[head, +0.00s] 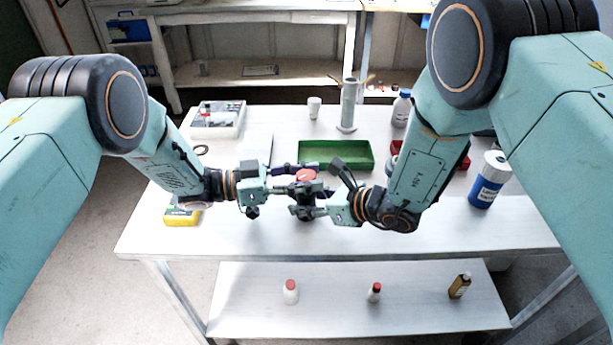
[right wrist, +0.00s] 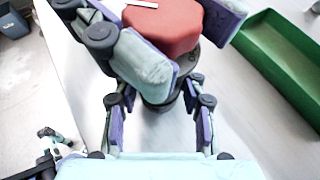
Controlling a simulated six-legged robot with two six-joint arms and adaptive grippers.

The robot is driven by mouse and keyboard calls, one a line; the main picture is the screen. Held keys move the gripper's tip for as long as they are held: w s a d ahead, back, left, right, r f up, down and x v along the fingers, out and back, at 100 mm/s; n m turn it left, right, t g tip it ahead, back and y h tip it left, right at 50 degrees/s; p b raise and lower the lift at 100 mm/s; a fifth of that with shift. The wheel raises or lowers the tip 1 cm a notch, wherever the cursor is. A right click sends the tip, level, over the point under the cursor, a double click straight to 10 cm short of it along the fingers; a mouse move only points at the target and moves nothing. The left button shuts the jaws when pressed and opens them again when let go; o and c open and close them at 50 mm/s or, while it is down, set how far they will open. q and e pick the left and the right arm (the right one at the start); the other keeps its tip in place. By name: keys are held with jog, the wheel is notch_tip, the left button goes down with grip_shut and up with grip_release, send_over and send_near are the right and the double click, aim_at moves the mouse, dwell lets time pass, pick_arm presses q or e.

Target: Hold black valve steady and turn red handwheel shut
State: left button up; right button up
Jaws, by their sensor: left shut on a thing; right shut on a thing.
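The red handwheel (head: 306,175) sits on top of the black valve (head: 306,214) near the middle of the table. In the right wrist view the red handwheel (right wrist: 165,28) is large and shows part of a white mark. My left gripper (head: 306,180) comes in from the left and is shut on the handwheel, one purple-padded finger on each side. My right gripper (head: 308,208) comes in from the right, lower down. Its fingers are shut on the black valve body (right wrist: 158,103) below the wheel. The fingers hide much of the valve.
A green tray (head: 335,169) lies close behind the valve. A blue-and-white container (head: 488,182) stands at the right, and a yellow device (head: 182,217) lies at the left. The table (head: 400,238) is clear in front. Small bottles stand on the lower shelf (head: 330,306).

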pick_arm(q)
jog(key=shift+w+m+g, duration=0.1)
jog(key=shift+m+g, duration=1.8)
jog(key=shift+g, duration=1)
jog(key=shift+m+g, duration=0.3)
jog(key=shift+g, duration=0.1)
jog(key=o, duration=1.2)
jog(key=v, duration=0.7)
jog(key=shift+a, duration=0.25)
